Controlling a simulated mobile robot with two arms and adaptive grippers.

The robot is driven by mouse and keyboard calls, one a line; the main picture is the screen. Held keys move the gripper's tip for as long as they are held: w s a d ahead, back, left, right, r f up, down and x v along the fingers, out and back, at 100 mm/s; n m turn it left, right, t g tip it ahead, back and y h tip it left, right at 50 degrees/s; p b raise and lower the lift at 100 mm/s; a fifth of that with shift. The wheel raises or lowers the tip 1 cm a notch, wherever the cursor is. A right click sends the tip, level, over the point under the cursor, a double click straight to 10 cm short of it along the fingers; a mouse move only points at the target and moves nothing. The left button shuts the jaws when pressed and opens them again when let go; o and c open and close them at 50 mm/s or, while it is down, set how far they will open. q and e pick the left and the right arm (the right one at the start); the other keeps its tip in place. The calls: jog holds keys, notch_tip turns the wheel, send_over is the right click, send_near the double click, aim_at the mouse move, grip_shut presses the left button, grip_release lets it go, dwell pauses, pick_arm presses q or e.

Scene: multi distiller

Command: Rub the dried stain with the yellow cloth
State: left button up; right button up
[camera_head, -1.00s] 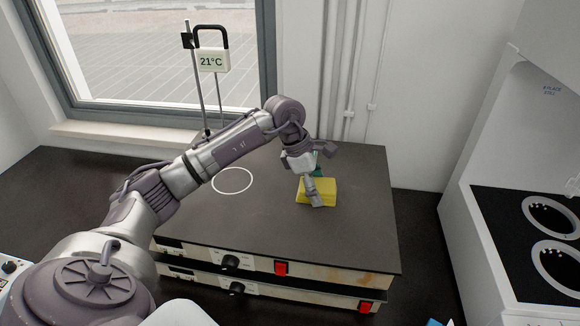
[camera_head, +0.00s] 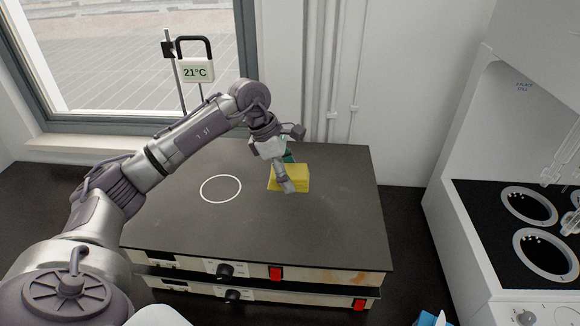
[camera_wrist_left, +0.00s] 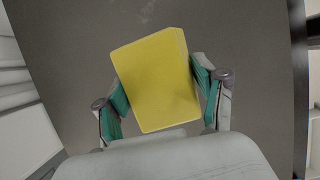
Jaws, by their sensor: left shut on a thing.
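The yellow cloth (camera_head: 293,177) is a folded block over the dark top of the hotplate (camera_head: 330,215). My left gripper (camera_head: 286,180) is shut on it. In the left wrist view the cloth (camera_wrist_left: 155,80) sits between the two green-padded fingers of the gripper (camera_wrist_left: 163,92), slightly tilted. I cannot tell whether the cloth touches the plate. No clear stain shows on the plate top; faint pale marks show beyond the cloth in the wrist view. Orange-brown marks (camera_head: 345,276) show on the hotplate's front panel. My right gripper is not in view.
A white ring (camera_head: 221,188) is marked on the plate top, left of the cloth. A stand with a 21°C display (camera_head: 196,72) rises at the back left. A white unit with round openings (camera_head: 529,206) stands right. A blue object (camera_head: 431,318) lies at the bottom edge.

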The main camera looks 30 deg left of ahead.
pick_arm(q)
jog(key=shift+p+v, duration=0.4)
jog(key=shift+v, duration=0.55)
jog(key=shift+w+d+r, duration=0.1)
jog(key=shift+r, duration=0.25)
jog(key=shift+d+r, duration=0.15)
